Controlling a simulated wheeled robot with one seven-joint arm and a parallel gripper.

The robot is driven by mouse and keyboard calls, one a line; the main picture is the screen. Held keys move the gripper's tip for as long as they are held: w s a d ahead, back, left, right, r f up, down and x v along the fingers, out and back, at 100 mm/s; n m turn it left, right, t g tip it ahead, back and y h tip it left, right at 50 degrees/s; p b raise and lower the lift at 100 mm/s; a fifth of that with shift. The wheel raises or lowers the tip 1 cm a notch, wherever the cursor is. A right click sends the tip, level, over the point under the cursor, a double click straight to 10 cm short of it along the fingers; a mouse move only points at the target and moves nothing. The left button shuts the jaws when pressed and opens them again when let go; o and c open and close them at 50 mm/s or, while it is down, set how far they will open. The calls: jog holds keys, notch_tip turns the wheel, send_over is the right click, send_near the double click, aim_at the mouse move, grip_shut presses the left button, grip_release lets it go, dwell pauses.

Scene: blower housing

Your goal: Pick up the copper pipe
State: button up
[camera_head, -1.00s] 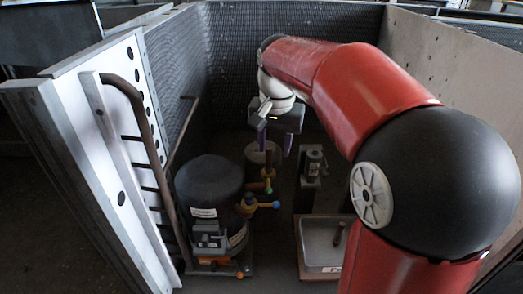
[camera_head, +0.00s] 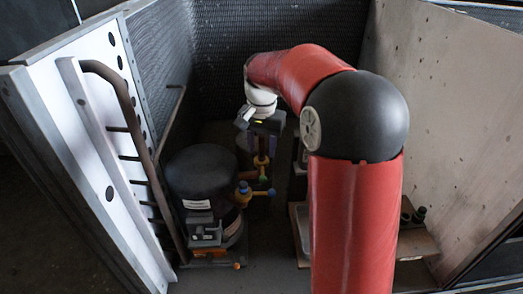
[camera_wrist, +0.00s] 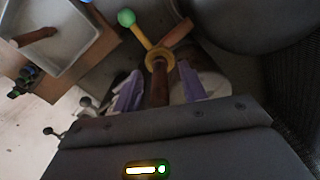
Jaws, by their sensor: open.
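In the wrist view, an upright copper-coloured pipe (camera_wrist: 160,88) runs below a yellow collar on a valve fitting (camera_wrist: 158,56). My open gripper (camera_wrist: 158,92) has its purple fingers on either side of this pipe, and I cannot tell whether they touch it. A separate short copper-brown piece (camera_wrist: 36,36) lies in a grey tray (camera_wrist: 68,42). In the head view, my gripper (camera_head: 260,146) is behind the dark compressor, close to the fitting with its yellow collar and blue knob (camera_head: 243,190). The tray is mostly hidden behind my arm there.
The dark rounded compressor (camera_head: 203,172) stands left of the fitting. A white perforated panel (camera_head: 105,150) with a bent pipe rail (camera_head: 135,125) stands at the left. A tan wall (camera_head: 450,120) closes the right side. Dark ribbed walls stand at the back.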

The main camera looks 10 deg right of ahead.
jog(key=shift+c, duration=0.4)
grip_shut()
jog(key=shift+r, duration=0.1)
